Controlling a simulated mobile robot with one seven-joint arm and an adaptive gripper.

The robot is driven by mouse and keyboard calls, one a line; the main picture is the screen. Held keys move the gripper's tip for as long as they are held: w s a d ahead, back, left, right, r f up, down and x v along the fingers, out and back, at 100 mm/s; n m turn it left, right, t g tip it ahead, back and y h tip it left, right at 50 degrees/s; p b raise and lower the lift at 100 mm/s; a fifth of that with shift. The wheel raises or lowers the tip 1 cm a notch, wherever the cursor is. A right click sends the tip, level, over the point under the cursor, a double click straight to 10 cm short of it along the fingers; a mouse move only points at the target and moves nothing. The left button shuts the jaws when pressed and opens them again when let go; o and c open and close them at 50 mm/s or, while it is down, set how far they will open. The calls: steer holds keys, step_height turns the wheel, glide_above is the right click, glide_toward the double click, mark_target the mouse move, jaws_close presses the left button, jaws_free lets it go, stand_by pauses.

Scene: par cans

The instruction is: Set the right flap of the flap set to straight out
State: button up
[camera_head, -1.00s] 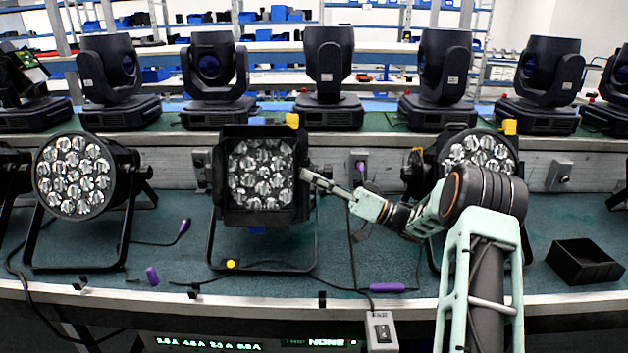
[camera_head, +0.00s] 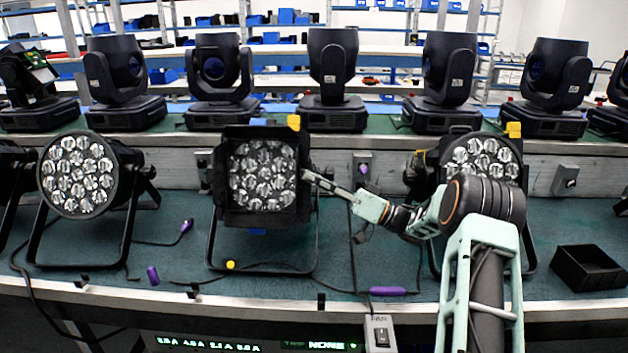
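The flap set (camera_head: 228,177) is a dark square frame of flaps around the front of the middle par can (camera_head: 262,178), which stands on its bracket on the green bench. Its right flap (camera_head: 303,160) shows as a narrow dark edge along the can's right side, seen nearly edge-on. My gripper (camera_head: 308,177) reaches in from the right, its tip at or against that right edge. My arm hides part of the right-hand par can. The fingers are too small to tell whether they are open or shut.
Another par can (camera_head: 77,175) stands at the left and one (camera_head: 482,160) behind my arm at the right. Several moving heads line the shelf behind. A black bin (camera_head: 589,268) sits at the right.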

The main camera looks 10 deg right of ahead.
steer(key=o, duration=0.3)
steer(key=shift+d, duration=0.1)
steer(key=v, duration=1.2)
